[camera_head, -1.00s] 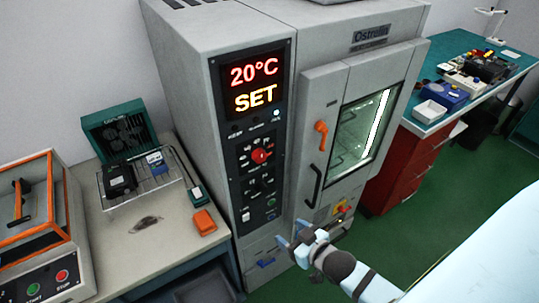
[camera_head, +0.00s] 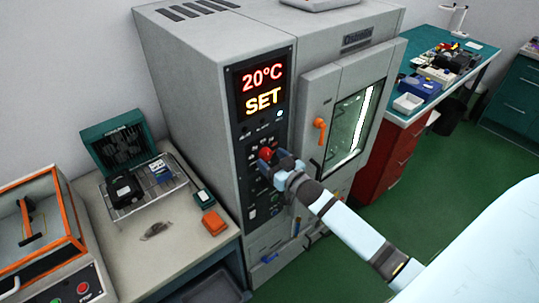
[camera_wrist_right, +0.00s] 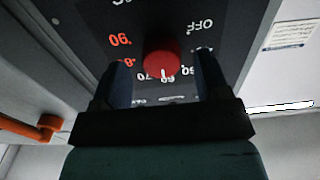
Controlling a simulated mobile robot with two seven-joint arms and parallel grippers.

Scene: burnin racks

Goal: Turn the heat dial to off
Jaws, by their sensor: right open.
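The heat dial (camera_head: 266,153) is a red knob on the dark control panel of the grey oven. In the right wrist view the red dial (camera_wrist_right: 161,57) has a white pointer mark at its lower edge, near the "60" and "70" marks as they appear there. The "OFF" mark (camera_wrist_right: 200,26) is at the upper right of it. My right gripper (camera_head: 274,160) is at the dial, and its fingers (camera_wrist_right: 162,80) are open on either side of the knob, with gaps showing. My left gripper is not in view.
The display (camera_head: 263,88) reads 20°C SET. An orange door handle (camera_head: 320,130) is right of the panel. A bench (camera_head: 185,248) with a wire tray stands left, and a teal-topped bench (camera_head: 420,105) stands at the back right. Green floor is open at the right.

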